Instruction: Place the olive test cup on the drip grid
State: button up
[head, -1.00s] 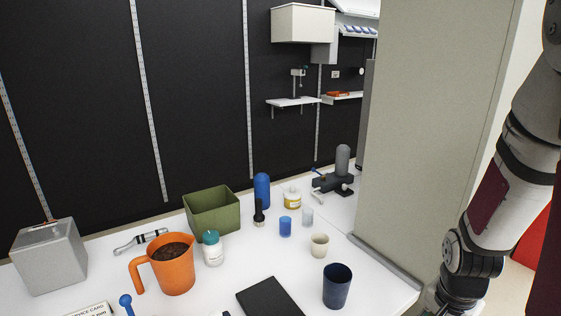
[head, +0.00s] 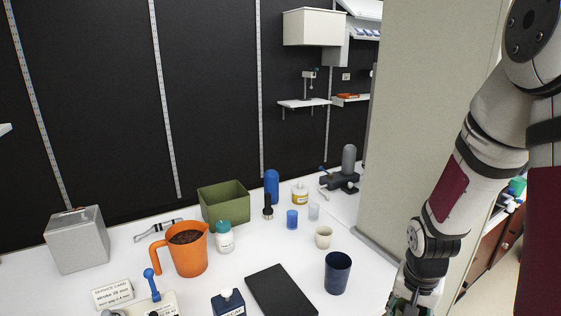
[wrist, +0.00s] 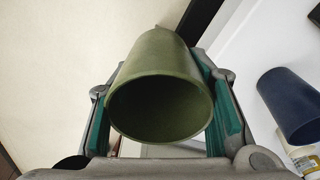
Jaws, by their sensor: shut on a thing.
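The olive test cup (wrist: 158,65) fills the middle of the wrist view, its dark open mouth towards the camera. My gripper (wrist: 160,98) is shut on it, with a green-padded finger on each side. In the head view my gripper (head: 408,300) is only partly seen at the bottom edge, right of the navy cup, and the olive cup is not visible there. A flat black slab (head: 281,289) lies on the white counter left of the navy cup. I cannot make out any grid slots on it, so I cannot tell whether it is the drip grid.
The navy cup (head: 338,272) stands between the slab and my arm. A beige partition (head: 430,110) rises behind my arm.

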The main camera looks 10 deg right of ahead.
jog(key=w+a+n, duration=0.2)
jog(key=w+a, duration=0.1)
jog(key=w+a+n+p, duration=0.1)
jog(key=w+a+n, duration=0.1)
jog(key=w+a, duration=0.1)
jog(key=shift+w+a+r+n+y, duration=0.1)
jog(key=shift+w+a+n+y, duration=0.25)
jog(key=shift+a, duration=0.25)
jog(key=w+a+n, duration=0.1)
jog(key=a, duration=0.2)
jog(key=w+a+n, duration=0.3)
jog(key=a, duration=0.2)
jog(key=shift+w+a+n+t+y+p, duration=0.15)
jog(key=shift+a+n+t+y+p, duration=0.1)
jog(key=shift+a+t+p, duration=0.1)
